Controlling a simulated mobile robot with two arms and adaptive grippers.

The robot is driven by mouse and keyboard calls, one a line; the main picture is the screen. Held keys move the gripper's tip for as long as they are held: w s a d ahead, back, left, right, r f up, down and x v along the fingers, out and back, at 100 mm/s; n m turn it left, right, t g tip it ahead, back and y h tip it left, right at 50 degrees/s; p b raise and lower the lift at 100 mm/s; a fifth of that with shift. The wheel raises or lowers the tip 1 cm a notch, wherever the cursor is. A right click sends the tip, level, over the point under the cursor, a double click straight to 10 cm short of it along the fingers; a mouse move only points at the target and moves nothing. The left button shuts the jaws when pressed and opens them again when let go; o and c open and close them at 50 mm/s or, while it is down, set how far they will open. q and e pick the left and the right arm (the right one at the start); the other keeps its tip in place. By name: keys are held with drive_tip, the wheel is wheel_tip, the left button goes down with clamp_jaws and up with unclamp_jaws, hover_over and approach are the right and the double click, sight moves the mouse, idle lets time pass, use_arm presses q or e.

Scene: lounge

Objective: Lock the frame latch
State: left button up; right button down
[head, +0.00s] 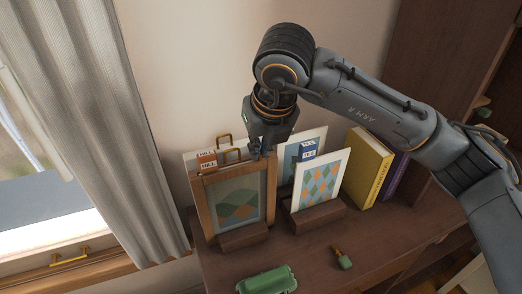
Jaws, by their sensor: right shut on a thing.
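A wooden picture frame (203,205) with a green and orange hill print stands upright in a dark wooden holder (243,237) on the cabinet top. My right gripper (257,152) reaches down from above to the frame's upper right corner. Its fingers are shut on a small part there, which looks to be the frame latch. The fingers hide most of it, so I cannot tell the latch's position. My left gripper is out of view.
Beside the frame, a diamond-pattern print (322,180) stands in another holder (318,217). A yellow book (367,168) stands to the right. A green case (267,280) and a small green-ended tool (344,262) lie in front. A curtain (115,120) hangs at left.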

idle(0.3)
drive_tip(key=c, duration=1.5)
unclamp_jaws()
drive_tip(key=v, duration=1.2)
drive_tip(key=shift+s, duration=0.1)
drive_tip(key=shift+f, duration=0.1)
